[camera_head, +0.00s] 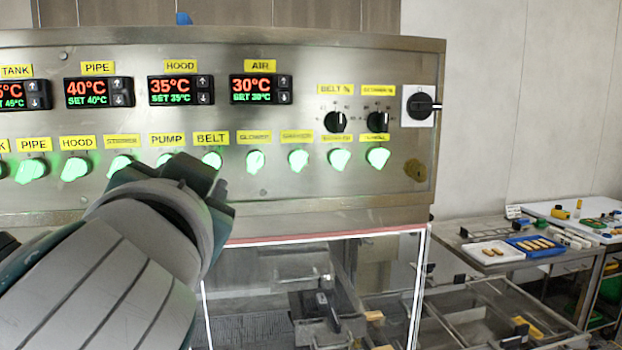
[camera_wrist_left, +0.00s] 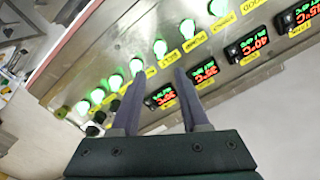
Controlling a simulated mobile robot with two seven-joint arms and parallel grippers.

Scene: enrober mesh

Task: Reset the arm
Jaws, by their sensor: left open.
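My left gripper (camera_head: 200,185) is in front of the steel control panel (camera_head: 300,200), at the row of green lit knobs. Its arm hides part of the panel's lower left. In the left wrist view its two fingers (camera_wrist_left: 158,90) are apart with nothing between them, pointing at the panel. A green knob under the PUMP label (camera_head: 166,160) is partly covered by the gripper, and the BELT knob (camera_head: 212,160) is just beside it. I cannot tell whether the fingers touch the panel. My right gripper is not in view.
Temperature displays (camera_head: 180,90) line the panel's top, with black dials (camera_head: 335,122) and a rotary switch (camera_head: 420,106) at its right. Below is a framed window (camera_head: 315,237). A side table with a white tray (camera_head: 493,253) and blue tray (camera_head: 535,246) stands right.

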